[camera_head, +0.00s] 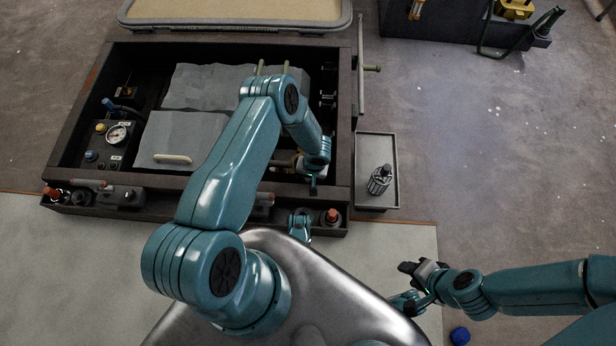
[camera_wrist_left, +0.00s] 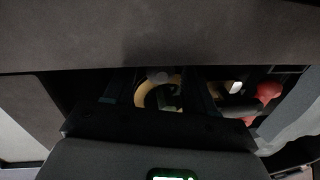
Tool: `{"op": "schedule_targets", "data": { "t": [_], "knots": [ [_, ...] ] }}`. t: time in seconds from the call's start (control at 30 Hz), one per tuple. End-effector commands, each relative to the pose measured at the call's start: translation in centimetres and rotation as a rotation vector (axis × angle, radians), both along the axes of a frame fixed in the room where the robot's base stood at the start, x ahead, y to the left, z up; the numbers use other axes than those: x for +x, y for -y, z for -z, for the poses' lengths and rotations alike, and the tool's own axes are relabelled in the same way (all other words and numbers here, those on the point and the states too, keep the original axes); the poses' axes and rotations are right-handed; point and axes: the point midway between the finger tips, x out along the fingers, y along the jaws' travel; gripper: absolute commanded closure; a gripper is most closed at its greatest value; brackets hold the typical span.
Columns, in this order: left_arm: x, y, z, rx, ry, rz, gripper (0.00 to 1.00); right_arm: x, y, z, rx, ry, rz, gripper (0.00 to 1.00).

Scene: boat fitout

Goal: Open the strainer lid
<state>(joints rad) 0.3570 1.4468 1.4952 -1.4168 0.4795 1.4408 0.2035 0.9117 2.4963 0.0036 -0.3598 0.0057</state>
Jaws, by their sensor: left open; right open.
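My left arm reaches over the open dark box, and its wrist hides much of the box's right part. My left gripper (camera_wrist_left: 162,96) is open in the left wrist view. Its two dark fingers stand on either side of a yellow ring-shaped part (camera_wrist_left: 146,92), which may belong to the strainer lid. I cannot tell whether the fingers touch it. In the head view, a bit of yellow (camera_head: 286,164) shows beside the left wrist. My right gripper (camera_head: 420,270) is open and empty, low at the right, away from the box.
The box holds grey panels (camera_head: 180,138), a gauge (camera_head: 117,134) and knobs, with dark walls (camera_head: 352,100) around them. A dark edge (camera_wrist_left: 150,35) crosses the wrist view, with a red part (camera_wrist_left: 268,91) to the right. A tray (camera_head: 375,143) holds a grey cylindrical part (camera_head: 380,180).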

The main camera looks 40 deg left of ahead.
Motion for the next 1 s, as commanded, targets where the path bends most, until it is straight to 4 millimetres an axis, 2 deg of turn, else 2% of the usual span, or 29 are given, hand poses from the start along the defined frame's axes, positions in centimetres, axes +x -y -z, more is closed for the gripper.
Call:
{"op": "schedule_targets", "data": {
  "t": [0.03, 0.13, 0.47, 0.5, 0.67, 1.0],
  "knots": [
    [0.0, -0.1, 1.1, 0.000, 0.000, 0.000, 0.45, 0.3, 0.1, 0.7, -0.002, 0.010, 0.001, 0.57],
    [0.0, -0.1, 1.8, -0.001, 0.000, 0.000, 0.45, 0.7, 0.1, 1.0, -0.005, 0.024, 0.002, 0.57],
    [0.1, -0.1, 2.2, -0.001, 0.001, 0.000, 0.45, 0.9, 0.2, 1.1, -0.005, 0.032, 0.003, 0.57],
    [0.1, -0.1, 2.1, -0.001, 0.001, 0.000, 0.48, 0.9, 0.1, 1.1, -0.005, 0.032, 0.003, 0.57],
    [0.1, -0.1, 2.1, -0.001, 0.001, 0.000, 1.00, 0.9, 0.1, 1.1, -0.005, 0.032, 0.003, 0.57],
    [0.2, -0.5, 1.9, 0.000, 0.001, -0.001, 1.00, 0.9, 0.1, 1.0, -0.006, 0.029, 0.002, 0.57]
  ]
}}
